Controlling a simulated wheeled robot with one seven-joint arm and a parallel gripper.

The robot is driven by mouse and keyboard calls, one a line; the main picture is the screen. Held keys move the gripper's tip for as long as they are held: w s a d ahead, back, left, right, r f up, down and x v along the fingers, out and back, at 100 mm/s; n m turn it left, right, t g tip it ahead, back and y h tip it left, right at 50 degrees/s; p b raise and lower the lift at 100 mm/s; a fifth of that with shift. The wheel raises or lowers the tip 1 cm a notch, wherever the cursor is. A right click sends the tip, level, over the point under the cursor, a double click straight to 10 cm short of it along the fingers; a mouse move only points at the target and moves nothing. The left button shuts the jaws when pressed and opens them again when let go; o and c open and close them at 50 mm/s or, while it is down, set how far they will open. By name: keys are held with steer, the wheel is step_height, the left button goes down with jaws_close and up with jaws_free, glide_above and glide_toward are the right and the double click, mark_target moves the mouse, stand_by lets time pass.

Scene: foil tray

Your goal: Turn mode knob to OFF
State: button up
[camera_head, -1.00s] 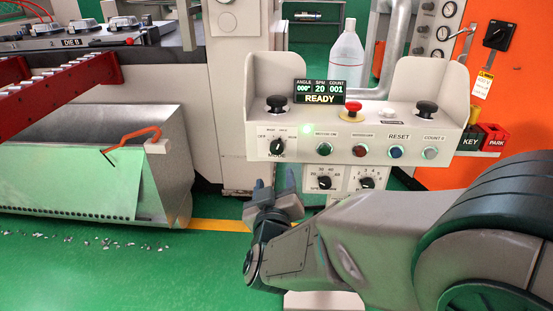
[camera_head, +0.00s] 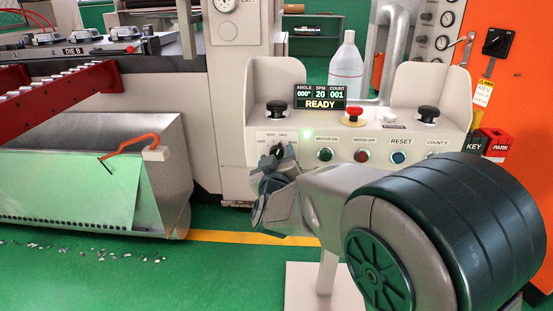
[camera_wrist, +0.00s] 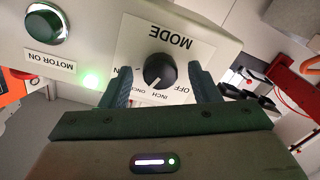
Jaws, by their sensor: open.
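The black mode knob (camera_wrist: 159,70) sits on a white plate marked MODE, upside down in the wrist view. Its white pointer line aims towards the INCH and ONCE labels; I cannot tell exactly which. The OFF label (camera_wrist: 180,91) is to the right of the pointer there. My gripper (camera_wrist: 161,71) is open, one finger on each side of the knob, with visible gaps. In the head view my gripper (camera_head: 272,163) is in front of the knob plate (camera_head: 268,135) and hides most of the knob.
The control box (camera_head: 320,125) has a READY display (camera_head: 320,97), a red emergency button (camera_head: 353,112) and two black palm buttons. The green MOTOR ON button (camera_wrist: 46,24) is left of the knob plate in the wrist view. A bottle (camera_head: 345,68) stands behind.

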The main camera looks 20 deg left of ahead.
steer(key=c, duration=1)
steer(key=shift+r+p, duration=0.1)
steer(key=shift+p, duration=0.4)
steer(key=n+p, duration=0.3)
steer(key=p, duration=0.1)
steer(key=shift+r, duration=0.2)
steer(key=n+p, duration=0.3)
steer(key=p, duration=0.1)
steer(key=shift+n, duration=0.3)
steer(key=n+p, duration=0.5)
steer(key=p, duration=0.1)
steer(key=shift+a, duration=0.1)
steer(key=shift+f+n+p, duration=0.15)
steer(key=shift+n+p, duration=0.7)
steer(key=shift+n, duration=0.1)
steer(key=shift+f+n+p, duration=0.1)
steer(key=shift+n+p, duration=0.7)
steer(key=shift+n, duration=0.15)
